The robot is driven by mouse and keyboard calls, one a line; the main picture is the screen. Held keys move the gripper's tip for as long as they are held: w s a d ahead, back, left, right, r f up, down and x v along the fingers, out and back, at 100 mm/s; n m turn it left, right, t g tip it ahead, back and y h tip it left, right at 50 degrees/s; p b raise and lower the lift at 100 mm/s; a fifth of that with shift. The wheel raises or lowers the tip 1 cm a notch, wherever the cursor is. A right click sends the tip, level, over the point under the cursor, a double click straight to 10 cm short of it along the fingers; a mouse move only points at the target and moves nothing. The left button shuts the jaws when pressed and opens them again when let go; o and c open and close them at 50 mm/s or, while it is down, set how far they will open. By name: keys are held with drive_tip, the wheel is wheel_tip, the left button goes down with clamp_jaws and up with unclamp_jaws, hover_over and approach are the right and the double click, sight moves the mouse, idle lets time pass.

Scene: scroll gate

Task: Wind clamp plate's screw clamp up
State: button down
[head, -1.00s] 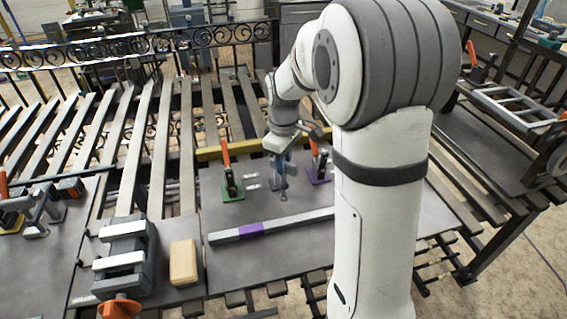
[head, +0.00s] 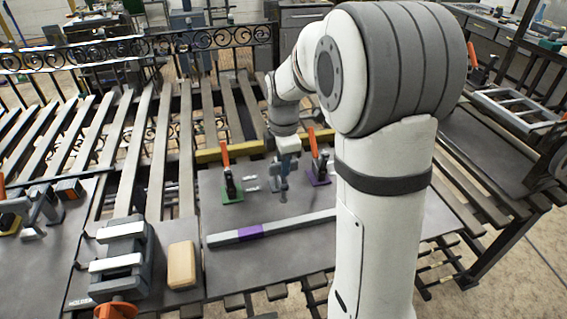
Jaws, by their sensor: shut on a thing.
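The dark clamp plate (head: 290,250) lies on the slatted bench in the head view. A small blue-grey screw clamp (head: 281,181) stands on it, between a green-based and a purple-based toggle clamp. My gripper (head: 286,160) points down at the top of the screw clamp and is shut on it. The fingertips and the exact part they grip are too small to make out. I cannot tell how high the clamp's screw stands.
Toggle clamps with orange handles stand close by, on a green base (head: 231,190) and a purple base (head: 318,176). A grey bar with a purple band (head: 250,231) lies in front. A yellow bar (head: 215,155) runs behind. A wooden block (head: 182,264) and grey vise (head: 125,250) stand left.

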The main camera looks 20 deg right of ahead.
drive_tip(key=shift+s+f+n, duration=0.1)
drive_tip(key=shift+f+n, duration=0.1)
drive_tip(key=shift+n, duration=0.4)
drive_tip(key=c, duration=1.4)
unclamp_jaws()
drive_tip(key=shift+r, duration=0.1)
drive_tip(key=shift+o, duration=0.2)
drive_tip(key=shift+r, duration=0.15)
wheel_tip(320, 180, up, 8)
drive_tip(key=shift+f, duration=0.25)
